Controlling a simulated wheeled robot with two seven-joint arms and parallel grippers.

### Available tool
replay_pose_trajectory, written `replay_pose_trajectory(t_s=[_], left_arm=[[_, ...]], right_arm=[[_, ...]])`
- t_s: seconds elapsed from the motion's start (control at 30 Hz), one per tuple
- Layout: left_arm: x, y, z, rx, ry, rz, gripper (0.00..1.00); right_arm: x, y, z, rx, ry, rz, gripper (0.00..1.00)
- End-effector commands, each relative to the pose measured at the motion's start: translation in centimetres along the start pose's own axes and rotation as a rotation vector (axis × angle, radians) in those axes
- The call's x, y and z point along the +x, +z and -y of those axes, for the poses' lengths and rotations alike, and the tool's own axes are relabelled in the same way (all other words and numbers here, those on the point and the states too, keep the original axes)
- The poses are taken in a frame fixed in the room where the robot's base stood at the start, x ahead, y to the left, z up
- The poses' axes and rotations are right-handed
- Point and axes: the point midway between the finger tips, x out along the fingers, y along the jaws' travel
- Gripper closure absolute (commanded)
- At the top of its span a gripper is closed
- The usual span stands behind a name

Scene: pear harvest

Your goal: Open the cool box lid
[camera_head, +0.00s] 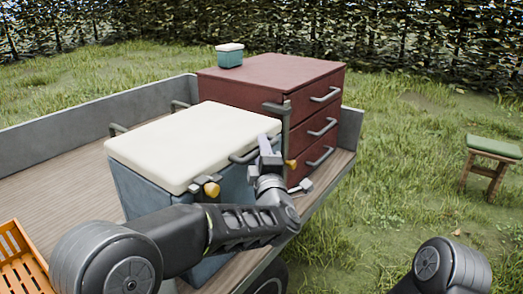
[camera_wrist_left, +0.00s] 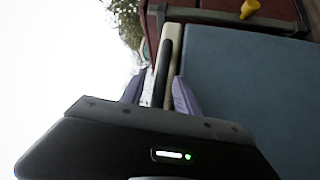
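The cool box is a large blue-grey box (camera_head: 140,195) with a closed cream lid (camera_head: 195,140), standing on the trailer bed. A dark bar handle (camera_head: 245,156) is on the lid's right front edge. My left gripper (camera_head: 267,150) is at the right end of that handle. In the left wrist view its two purple fingers (camera_wrist_left: 158,92) are apart, with the dark handle bar (camera_wrist_left: 165,65) and the cream lid edge between or just beyond them. I cannot tell if the fingers touch the bar. My right gripper is out of view.
A yellow-knobbed latch (camera_head: 208,187) is on the box front. A red drawer cabinet (camera_head: 265,75) stands close behind, with a small teal box (camera_head: 229,56) on top. An orange crate (camera_head: 22,265) is at lower left. A green-topped stool (camera_head: 493,148) stands on the grass at right.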

Motion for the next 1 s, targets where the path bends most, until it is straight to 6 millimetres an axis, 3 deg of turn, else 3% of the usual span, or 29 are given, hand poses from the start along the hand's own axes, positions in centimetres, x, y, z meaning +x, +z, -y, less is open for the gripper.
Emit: replay_pose_trajectory(t_s=[0.5,1.0], left_arm=[[-0.04,0.00,0.01,0.000,0.000,0.000,1.00],[-0.05,0.01,0.03,0.000,-0.001,0.000,1.00]], right_arm=[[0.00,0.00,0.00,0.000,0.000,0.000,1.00],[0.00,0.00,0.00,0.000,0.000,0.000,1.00]])
